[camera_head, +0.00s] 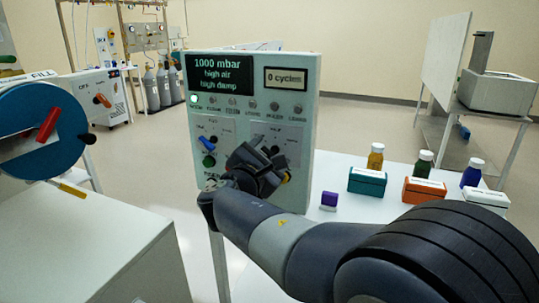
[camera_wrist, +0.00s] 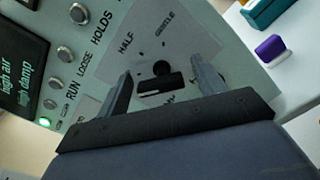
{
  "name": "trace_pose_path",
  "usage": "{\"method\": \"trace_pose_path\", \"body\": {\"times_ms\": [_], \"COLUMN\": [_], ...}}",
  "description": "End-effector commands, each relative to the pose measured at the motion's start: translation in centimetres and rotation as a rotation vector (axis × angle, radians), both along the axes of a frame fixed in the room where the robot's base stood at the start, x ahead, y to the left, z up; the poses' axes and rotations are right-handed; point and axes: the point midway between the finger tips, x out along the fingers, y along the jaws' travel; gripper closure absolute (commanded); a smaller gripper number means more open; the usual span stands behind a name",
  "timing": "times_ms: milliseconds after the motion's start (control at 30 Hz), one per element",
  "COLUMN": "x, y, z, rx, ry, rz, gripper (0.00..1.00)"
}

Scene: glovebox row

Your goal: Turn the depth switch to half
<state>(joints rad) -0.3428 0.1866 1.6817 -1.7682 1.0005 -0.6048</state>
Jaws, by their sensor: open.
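The pale grey-green control panel (camera_head: 300,125) stands upright, with a screen (camera_head: 216,75) reading "1000 mbar, high air, high damp". I cannot read a "depth" label. My gripper (camera_wrist: 160,72) is open, with one finger on each side of the knob. A gap shows at each side. In the head view my gripper (camera_head: 262,165) covers much of the panel's lower right section.
A blue knob (camera_head: 207,141) and a green knob (camera_head: 209,161) are on the panel's left section. A row of buttons (camera_head: 251,105) runs under the screen. To the right, a white table (camera_head: 345,210) holds a purple block (camera_head: 329,199), several coloured boxes and small bottles.

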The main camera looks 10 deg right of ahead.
Motion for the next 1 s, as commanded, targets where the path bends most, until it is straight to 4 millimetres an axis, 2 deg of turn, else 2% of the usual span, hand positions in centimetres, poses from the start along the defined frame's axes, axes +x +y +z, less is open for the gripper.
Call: {"method": "trace_pose_path", "body": {"times_ms": [67,600,767,1000], "x": [-0.01,-0.05,-0.04,-0.10], "y": [0.02,0.04,0.03,-0.03], "z": [0.01,0.01,-0.15,-0.60], "rx": [0.000,0.000,0.014,0.145], "ry": [0.000,0.000,-0.011,-0.109], "rz": [0.000,0.000,-0.001,-0.001], "gripper": [0.35,0.78,0.79,0.79]}}
